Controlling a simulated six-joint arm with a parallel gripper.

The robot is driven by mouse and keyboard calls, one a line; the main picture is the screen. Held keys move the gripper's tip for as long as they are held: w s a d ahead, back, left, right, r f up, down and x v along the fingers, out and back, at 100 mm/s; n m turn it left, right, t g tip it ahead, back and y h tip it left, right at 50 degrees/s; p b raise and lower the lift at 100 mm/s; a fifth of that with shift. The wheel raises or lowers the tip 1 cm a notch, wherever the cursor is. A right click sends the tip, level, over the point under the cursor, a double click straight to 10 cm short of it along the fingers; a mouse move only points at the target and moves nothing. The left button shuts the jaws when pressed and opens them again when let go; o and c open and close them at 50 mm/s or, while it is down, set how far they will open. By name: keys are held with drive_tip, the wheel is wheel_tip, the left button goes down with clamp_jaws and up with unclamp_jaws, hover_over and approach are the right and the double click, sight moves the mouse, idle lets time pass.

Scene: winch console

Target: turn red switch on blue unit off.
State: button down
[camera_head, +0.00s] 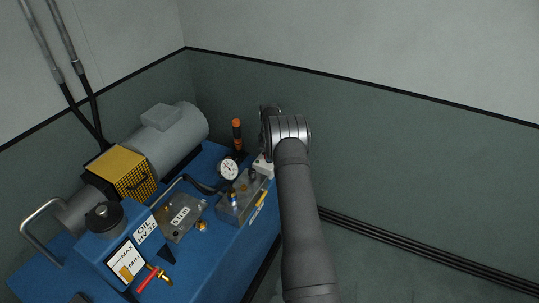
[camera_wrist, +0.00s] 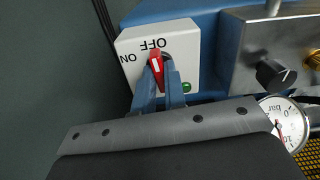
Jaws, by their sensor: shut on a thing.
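The red switch (camera_wrist: 156,68) sits on the front of a white box in the wrist view, with upside-down OFF and ON labels beside it. It points roughly up in the picture, towards OFF, with ON to its left. My gripper (camera_wrist: 159,86) has its two blue fingers on either side of the switch, shut on it. The fingers hide its lower part. The blue unit (camera_head: 256,232) is at the left in the head view. The white switch box (camera_head: 263,166) shows at its right end, partly behind my arm. My gripper's fingers are hidden there.
A green lamp (camera_wrist: 186,87) is on the box close to the right finger. A black knob (camera_wrist: 277,74) and a pressure gauge (camera_wrist: 287,122) are to the right. An orange-topped handle (camera_head: 237,134) stands behind the gauge. Walls close in behind; the right side is clear.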

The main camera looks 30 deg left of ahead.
drive_tip(key=shift+m, duration=0.6)
drive_tip(key=c, duration=1.5)
unclamp_jaws()
wheel_tip(320, 180, up, 18)
drive_tip(key=shift+f, duration=0.25)
